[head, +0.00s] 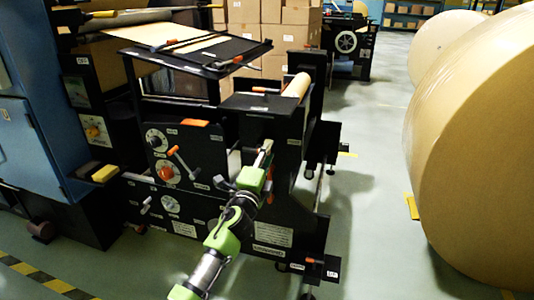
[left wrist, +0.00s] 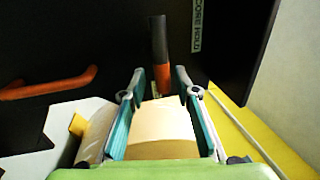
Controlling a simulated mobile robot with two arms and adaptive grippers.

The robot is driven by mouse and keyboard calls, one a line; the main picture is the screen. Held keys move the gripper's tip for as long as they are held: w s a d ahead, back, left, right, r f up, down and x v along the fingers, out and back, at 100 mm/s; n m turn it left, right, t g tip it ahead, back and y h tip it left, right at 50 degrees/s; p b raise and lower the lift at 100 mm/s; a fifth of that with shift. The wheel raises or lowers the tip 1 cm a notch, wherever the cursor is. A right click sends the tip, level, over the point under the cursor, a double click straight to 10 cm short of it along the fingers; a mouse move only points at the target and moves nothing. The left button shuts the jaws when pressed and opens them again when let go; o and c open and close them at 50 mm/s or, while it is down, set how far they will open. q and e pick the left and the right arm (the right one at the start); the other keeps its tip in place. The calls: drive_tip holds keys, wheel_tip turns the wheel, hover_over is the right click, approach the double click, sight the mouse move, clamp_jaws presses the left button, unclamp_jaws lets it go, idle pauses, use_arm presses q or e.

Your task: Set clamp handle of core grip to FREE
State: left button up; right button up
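In the left wrist view a short lever, dark grey with an orange-red lower part (left wrist: 160,45), stands against a black panel beside a label reading CORE HOLD (left wrist: 198,28). I take it for the clamp handle. My left gripper (left wrist: 159,82) is open, one teal-padded finger on each side of the lever's line; I cannot tell whether they touch it. A cream surface shows between the fingers. In the head view my left gripper (head: 259,165) is at the front of the black machine's right-hand block, largely covering the handle there. No FREE marking is readable. My right gripper is not in view.
An orange bar handle (left wrist: 50,84) is at the left in the wrist view. The machine's front panel (head: 180,165) carries knobs and a red-tipped lever. Large kraft rolls (head: 480,140) stand at the right. Open floor (head: 365,225) lies between them and the machine.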

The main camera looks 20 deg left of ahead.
use_arm(q)
drive_tip(key=shift+s+r, duration=0.1)
drive_tip(key=s+f, duration=0.2)
drive_tip(key=s, duration=0.9)
drive_tip(key=shift+s+a+f, duration=0.15)
drive_tip(key=shift+s+a, duration=0.1)
drive_tip(key=shift+s, duration=0.05)
